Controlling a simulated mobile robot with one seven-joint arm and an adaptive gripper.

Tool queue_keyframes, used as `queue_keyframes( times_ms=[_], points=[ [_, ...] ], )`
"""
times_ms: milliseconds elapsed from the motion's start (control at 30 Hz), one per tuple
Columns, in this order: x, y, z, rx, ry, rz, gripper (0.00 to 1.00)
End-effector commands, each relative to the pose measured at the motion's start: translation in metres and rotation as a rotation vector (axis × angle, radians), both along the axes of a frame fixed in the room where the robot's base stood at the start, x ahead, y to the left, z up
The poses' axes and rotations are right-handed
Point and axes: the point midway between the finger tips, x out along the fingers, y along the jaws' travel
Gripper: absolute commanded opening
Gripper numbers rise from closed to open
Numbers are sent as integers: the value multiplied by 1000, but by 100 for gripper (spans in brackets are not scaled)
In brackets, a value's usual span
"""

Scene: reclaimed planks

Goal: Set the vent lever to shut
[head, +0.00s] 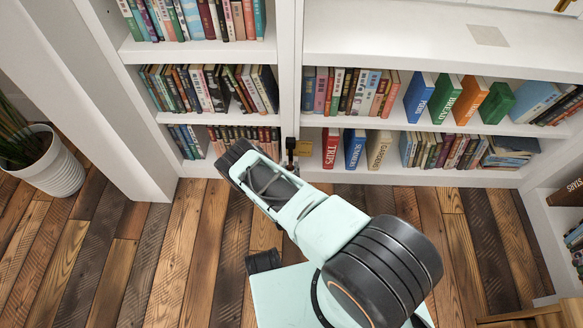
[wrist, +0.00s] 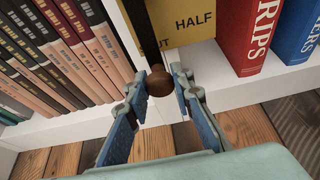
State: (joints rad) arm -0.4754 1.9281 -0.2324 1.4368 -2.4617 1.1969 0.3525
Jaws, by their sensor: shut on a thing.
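The vent lever (wrist: 140,28) is a dark bar ending in a round brown knob (wrist: 159,83) in the wrist view. It runs in front of a yellow plate (wrist: 195,22) marked "HALF"; another word is partly covered, with only "UT" showing beside the bar. My gripper (wrist: 158,76) is shut on the knob, with one blue-padded finger on each side of it. In the head view the dark lever (head: 290,146) and the yellow plate (head: 303,148) show small at the shelf divider.
Bookshelves (head: 420,120) full of books stand behind the lever. Pink and dark books (wrist: 62,50) are close to the left finger; a red book (wrist: 250,35) stands right of the plate. A potted plant (head: 52,170) is at far left.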

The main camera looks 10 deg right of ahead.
Motion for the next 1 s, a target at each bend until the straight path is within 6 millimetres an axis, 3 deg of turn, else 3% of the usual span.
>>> queue_keyframes(
  times_ms=[367, 400, 533, 833, 1000],
  points=[
    [3, 3, 2, 7, -9, 2, 0],
    [3, 3, 2, 7, -9, 2, 26],
    [3, 2, 2, 6, -7, 2, 39],
    [1, 1, 2, 5, -4, 1, 39],
    [2, 2, 15, 4, -5, 2, 39]
  ],
)
